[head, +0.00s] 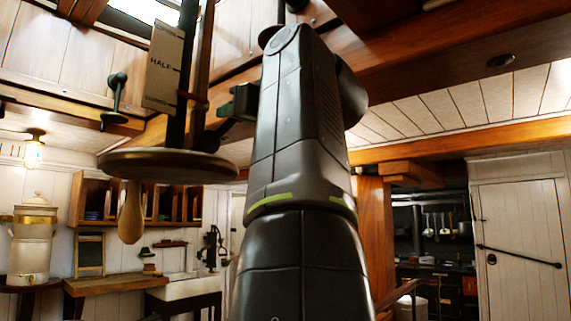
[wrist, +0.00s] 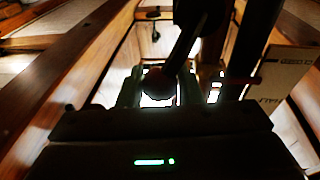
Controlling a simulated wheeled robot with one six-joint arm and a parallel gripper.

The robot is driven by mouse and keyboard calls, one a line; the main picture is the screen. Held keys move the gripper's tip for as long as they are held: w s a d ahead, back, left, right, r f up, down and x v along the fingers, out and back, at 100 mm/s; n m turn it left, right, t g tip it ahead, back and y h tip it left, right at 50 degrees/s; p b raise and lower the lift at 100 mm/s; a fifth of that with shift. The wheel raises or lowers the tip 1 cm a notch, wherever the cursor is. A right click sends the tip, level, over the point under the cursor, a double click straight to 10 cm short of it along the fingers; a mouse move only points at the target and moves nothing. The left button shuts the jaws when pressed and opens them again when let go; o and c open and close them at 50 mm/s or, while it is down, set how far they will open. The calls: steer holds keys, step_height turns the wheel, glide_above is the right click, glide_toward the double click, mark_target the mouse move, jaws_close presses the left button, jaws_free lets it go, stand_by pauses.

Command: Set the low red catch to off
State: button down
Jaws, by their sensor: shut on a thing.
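My gripper (head: 228,110) is raised beside a dark upright post and reaches left to it in the head view. In the wrist view my gripper (wrist: 158,90) is shut on a dull red round knob (wrist: 157,82) at the end of a dark lever (wrist: 188,42). The lever (head: 212,139) slants down to the post in the head view. A thin red piece (head: 195,98) crosses the post beside a cream plate marked HALF (head: 164,66); it also shows in the wrist view (wrist: 246,82). I cannot tell which red part is the low catch, nor its setting.
A round wooden disc (head: 167,164) with a hanging wooden handle (head: 131,212) is below the lever. Wooden beams (head: 467,141) run overhead. A bench (head: 114,284) and a white door (head: 517,235) are farther back.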

steer(key=shift+s+a+r+n, duration=0.1)
steer(key=shift+s+n, duration=0.05)
steer(key=shift+n, duration=0.35)
steer(key=c, duration=1.1)
jaws_free()
steer(key=shift+o, duration=0.2)
